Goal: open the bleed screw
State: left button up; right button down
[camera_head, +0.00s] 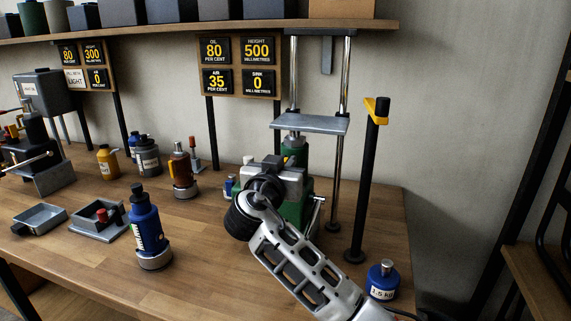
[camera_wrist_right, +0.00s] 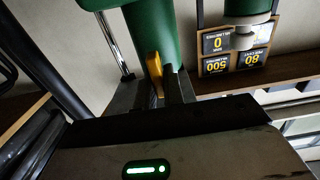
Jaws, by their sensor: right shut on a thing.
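A green jack (camera_head: 292,211) stands on the bench under a metal frame, with a grey metal block at its upper front. My right gripper (camera_head: 262,186) is against the front of this jack and hides part of it. In the right wrist view, the jack's green body (camera_wrist_right: 150,32) is close in front of the fingers. A small yellow piece, which looks like the bleed screw (camera_wrist_right: 156,76), sits at my right fingertips (camera_wrist_right: 172,88). The right gripper is shut on it. The screw cannot be made out in the head view. My left gripper is not in view.
A black post with a yellow top (camera_head: 377,110) stands right of the jack. A blue weight (camera_head: 383,281) is near the bench's right edge. A blue bottle (camera_head: 145,222), grey trays (camera_head: 40,218) and several small bottles are left. Signs (camera_head: 240,66) hang behind.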

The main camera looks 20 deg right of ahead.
jog(key=shift+f+n, duration=0.1)
jog(key=shift+n, duration=0.2)
jog(key=n, duration=0.3)
jog(key=shift+w+a, duration=0.1)
jog(key=shift+a, duration=0.1)
jog(key=n, duration=0.4)
jog(key=shift+w+a+f, duration=0.1)
jog(key=shift+a, duration=0.05)
jog(key=n, duration=0.2)
jog(key=shift+f+n+p, duration=0.1)
jog(key=shift+n+p, duration=0.3)
jog(key=shift+w+a+f+n, duration=0.1)
jog(key=shift+f+n, duration=0.05)
jog(key=shift+n, duration=0.8)
jog(key=shift+a+f+n, duration=0.1)
jog(key=shift+n, duration=0.85)
